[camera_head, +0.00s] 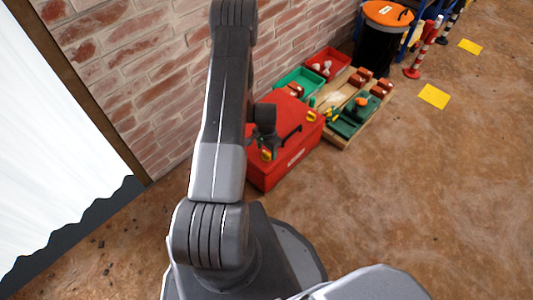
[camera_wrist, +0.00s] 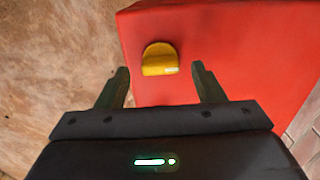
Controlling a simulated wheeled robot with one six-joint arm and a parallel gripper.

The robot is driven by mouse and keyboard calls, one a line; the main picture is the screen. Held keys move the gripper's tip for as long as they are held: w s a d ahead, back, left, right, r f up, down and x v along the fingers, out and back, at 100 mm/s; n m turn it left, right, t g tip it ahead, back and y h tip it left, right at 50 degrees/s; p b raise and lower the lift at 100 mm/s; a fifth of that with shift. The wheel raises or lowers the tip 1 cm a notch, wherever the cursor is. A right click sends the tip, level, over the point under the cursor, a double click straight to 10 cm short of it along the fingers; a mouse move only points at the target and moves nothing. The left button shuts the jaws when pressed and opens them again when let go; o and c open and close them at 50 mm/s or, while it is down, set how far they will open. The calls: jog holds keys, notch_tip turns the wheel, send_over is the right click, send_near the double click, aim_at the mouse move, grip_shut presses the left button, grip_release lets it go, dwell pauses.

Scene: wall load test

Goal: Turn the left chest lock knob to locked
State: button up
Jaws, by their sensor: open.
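A red chest (camera_head: 283,172) stands on the ground by the brick wall, with a dark handle on its front. Its left lock knob (camera_head: 266,154) is yellow and shows just below my gripper in the head view; a second yellow knob (camera_head: 311,116) is farther right. In the wrist view a yellow knob (camera_wrist: 160,58) with a small pale mark sits on the red chest face (camera_wrist: 225,50). My gripper (camera_wrist: 160,82) is open, its fingers apart on either side of the knob's line. The knob lies beyond the fingertips, with nothing visible between them. Contact is not visible.
Behind the chest are a green bin (camera_head: 298,80), a red bin (camera_head: 328,62) and a wooden pallet (camera_head: 345,128) with green and red items. A black barrel with an orange lid (camera_head: 388,13) stands farther back.

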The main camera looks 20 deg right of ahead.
jog(key=shift+f, duration=0.9)
jog(key=shift+c, duration=0.2)
jog(key=c, duration=0.9)
jog(key=shift+n+b, duration=0.3)
jog(key=shift+c, duration=0.2)
jog(key=n+b, duration=0.2)
jog(key=n, duration=0.1)
jog(key=shift+f+n, duration=0.1)
jog(key=shift+n, duration=0.2)
jog(key=n+b, duration=0.1)
jog(key=n, duration=0.3)
jog(key=shift+n+b, duration=0.3)
jog(key=shift+b, duration=0.05)
jog(key=n+b, duration=0.1)
jog(key=n, duration=0.3)
jog(key=n+b, duration=0.1)
jog(key=n, duration=0.4)
